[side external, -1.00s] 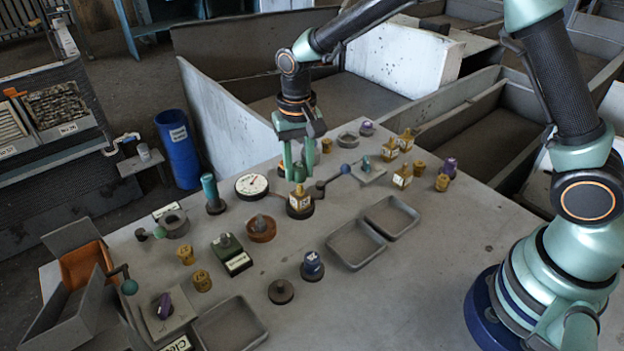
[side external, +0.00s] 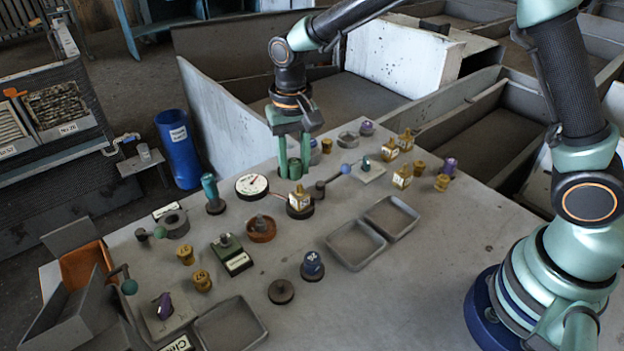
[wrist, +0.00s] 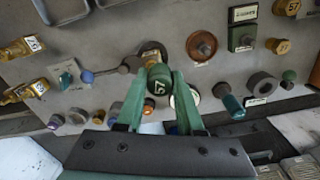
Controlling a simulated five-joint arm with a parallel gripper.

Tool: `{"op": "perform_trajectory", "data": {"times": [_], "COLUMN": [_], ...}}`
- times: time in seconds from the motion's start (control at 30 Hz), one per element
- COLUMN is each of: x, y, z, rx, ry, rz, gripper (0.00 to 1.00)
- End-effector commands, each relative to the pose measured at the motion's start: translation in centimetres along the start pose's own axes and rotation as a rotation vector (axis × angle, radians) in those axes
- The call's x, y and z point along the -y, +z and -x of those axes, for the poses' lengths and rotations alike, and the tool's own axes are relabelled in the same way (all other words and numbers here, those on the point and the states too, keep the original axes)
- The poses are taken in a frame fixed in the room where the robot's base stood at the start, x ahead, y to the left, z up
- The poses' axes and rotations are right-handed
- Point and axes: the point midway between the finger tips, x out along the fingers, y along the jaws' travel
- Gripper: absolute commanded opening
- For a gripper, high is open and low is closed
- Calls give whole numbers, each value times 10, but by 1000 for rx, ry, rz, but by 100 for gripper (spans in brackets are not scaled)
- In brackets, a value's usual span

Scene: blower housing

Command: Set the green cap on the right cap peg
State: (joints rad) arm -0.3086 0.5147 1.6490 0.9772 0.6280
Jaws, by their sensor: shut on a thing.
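In the side view my gripper (side external: 294,172) is shut on the green cap (side external: 295,168), just behind a brass piece (side external: 299,197) on a dark round base. The brass piece is partly hidden by the cap in the wrist view. A bare dark round base with a short peg (side external: 281,290) stands near the front. A blue cap (side external: 313,262) sits on a similar base to its right. I cannot tell which is the right cap peg.
A red-brown dish with a peg (side external: 261,228), a dial gauge (side external: 252,186) and a teal handle (side external: 210,186) stand left of my gripper. Two grey trays (side external: 356,246) lie to the right. Several brass pieces stand at the back right. The front right of the table is clear.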

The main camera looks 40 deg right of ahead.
Motion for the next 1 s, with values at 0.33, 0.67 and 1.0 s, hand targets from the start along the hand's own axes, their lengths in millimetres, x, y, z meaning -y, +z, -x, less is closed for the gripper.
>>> {"op": "perform_trajectory", "data": {"times": [0.33,0.67,1.0], "x": [67,85,85], "y": [110,165,166], "z": [-14,-23,-52], "rx": [2,1,3], "ry": [1,1,3], "rz": [219,319,320], "gripper": [0,0,0]}}
